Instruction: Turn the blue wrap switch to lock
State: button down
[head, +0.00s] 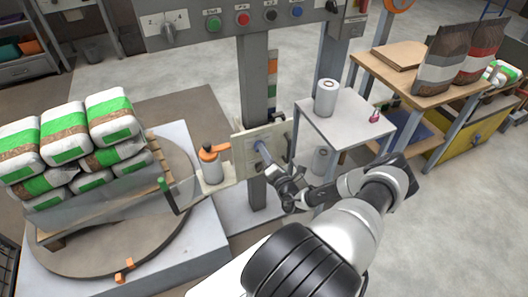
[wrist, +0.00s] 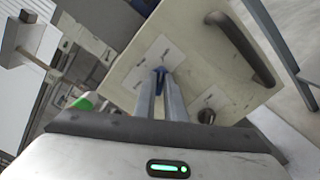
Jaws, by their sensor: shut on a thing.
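The blue wrap switch (wrist: 160,71) sits on a cream panel (wrist: 130,82), and only a small part of it shows between my fingertips in the wrist view. My gripper (wrist: 163,84) is shut on the switch, with its two fingers reaching straight to the panel. In the head view my gripper (head: 262,148) meets the front of the cream panel (head: 241,143) on the grey column, and the switch is mostly hidden there. White labels (wrist: 161,50) lie around the switch, but their words are too small to read.
A dark handle (wrist: 240,48) and a dark round knob (wrist: 207,116) are on the same panel. A wrap roll with an orange top (head: 210,163) stands left of it. Stacked bags (head: 66,140) are on the turntable. A grey side table (head: 350,118) is close on the right.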

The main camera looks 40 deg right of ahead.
jog(key=shift+m, duration=0.3)
dwell(0.4)
jog(key=c, duration=1.8)
grip_release()
jog(key=p+v, duration=0.2)
jog(key=v, duration=1.5)
jog(key=shift+s+f+p, duration=0.1)
jog(key=shift+s+p, duration=0.15)
jog(key=shift+p, duration=0.05)
